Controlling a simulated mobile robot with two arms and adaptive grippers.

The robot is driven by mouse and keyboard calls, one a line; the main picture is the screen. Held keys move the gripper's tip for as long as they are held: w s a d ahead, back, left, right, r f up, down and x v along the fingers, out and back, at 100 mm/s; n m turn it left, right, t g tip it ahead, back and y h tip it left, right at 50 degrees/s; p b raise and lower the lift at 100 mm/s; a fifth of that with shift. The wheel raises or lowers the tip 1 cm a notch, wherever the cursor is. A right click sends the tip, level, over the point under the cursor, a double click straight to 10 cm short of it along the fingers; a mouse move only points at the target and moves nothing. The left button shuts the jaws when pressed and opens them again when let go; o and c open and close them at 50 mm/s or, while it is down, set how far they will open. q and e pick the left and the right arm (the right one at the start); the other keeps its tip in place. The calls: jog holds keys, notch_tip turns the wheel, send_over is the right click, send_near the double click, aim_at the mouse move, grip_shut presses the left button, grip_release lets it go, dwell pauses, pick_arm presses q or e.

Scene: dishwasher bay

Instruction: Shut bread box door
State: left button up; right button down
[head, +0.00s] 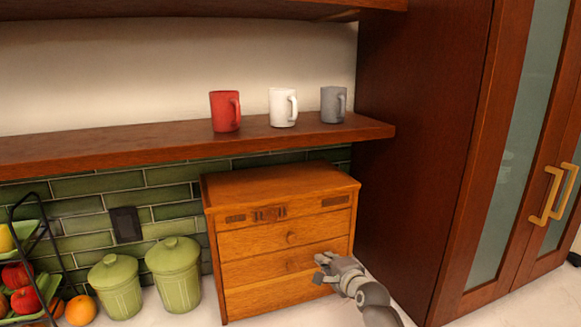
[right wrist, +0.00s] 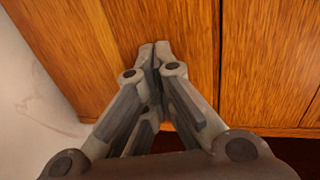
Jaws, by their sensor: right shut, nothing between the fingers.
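The wooden bread box (head: 280,184) stands on the counter against the green tiles in the head view. The front looks upright and flush with the box; I cannot tell whether a small gap remains. My right gripper (head: 321,268) is at the lower right of this front, shut and empty. In the right wrist view its closed fingertips (right wrist: 154,48) are at the wooden panel (right wrist: 180,25), touching or very close. My left gripper is not in view.
Two green canisters (head: 174,272) (head: 117,286) stand left of the box, beside a fruit rack (head: 40,235). A shelf (head: 160,145) with three mugs (head: 283,107) hangs above. A tall wooden cabinet (head: 420,130) bounds the right side.

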jog(key=p+v, duration=0.7)
jog(key=shift+s+f, duration=0.15)
jog(key=shift+f, duration=0.15)
jog(key=shift+d, duration=0.1)
